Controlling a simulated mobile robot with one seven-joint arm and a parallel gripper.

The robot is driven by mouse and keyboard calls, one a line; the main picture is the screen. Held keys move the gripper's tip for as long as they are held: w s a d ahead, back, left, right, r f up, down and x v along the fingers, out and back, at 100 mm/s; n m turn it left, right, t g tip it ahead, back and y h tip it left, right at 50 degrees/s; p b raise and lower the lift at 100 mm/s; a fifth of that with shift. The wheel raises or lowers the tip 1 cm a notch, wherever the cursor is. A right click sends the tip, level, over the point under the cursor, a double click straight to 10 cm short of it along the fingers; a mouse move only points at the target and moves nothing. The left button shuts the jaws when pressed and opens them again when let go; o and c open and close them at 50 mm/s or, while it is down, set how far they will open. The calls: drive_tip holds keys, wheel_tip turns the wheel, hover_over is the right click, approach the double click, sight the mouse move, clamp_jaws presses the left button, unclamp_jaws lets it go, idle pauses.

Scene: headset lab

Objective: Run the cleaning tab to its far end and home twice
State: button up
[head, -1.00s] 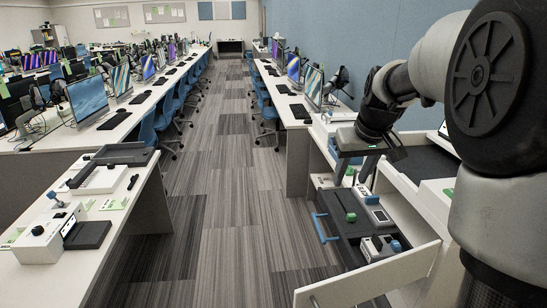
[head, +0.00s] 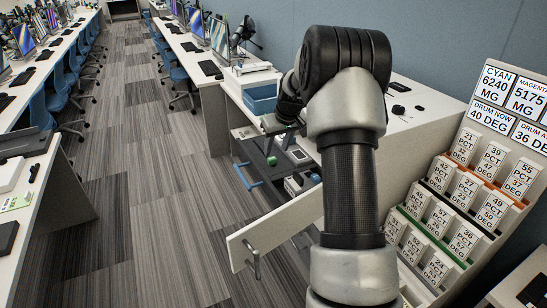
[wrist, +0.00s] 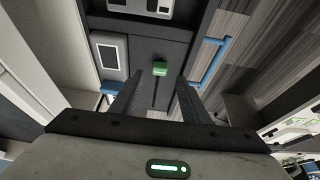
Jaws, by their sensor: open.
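The cleaning tab appears to be the small green block on a dark grey unit (wrist: 142,50) in the open drawer. In the wrist view the green tab (wrist: 160,68) sits at one end of the visible thin dark slot, which runs from it toward my gripper. My gripper (wrist: 158,92) is open and empty, one finger to each side of the slot line, with the tab ahead of the fingertips. In the head view the tab (head: 272,160) shows just below my gripper (head: 272,142), partly crowded by my arm. I cannot tell their height gap.
A blue handle (head: 247,176) sticks out at the unit's left; it also shows in the wrist view (wrist: 212,62). A small screen (wrist: 109,54) lies beside the slot. The drawer front (head: 290,222) stands out into the aisle. A rack of labelled bins (head: 475,185) is at the right.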

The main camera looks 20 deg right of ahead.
sight(273, 159)
drive_tip(key=x, duration=0.6)
drive_tip(key=shift+w+f, duration=0.1)
drive_tip(key=shift+f, duration=0.05)
drive_tip(key=shift+c, duration=0.2)
clamp_jaws()
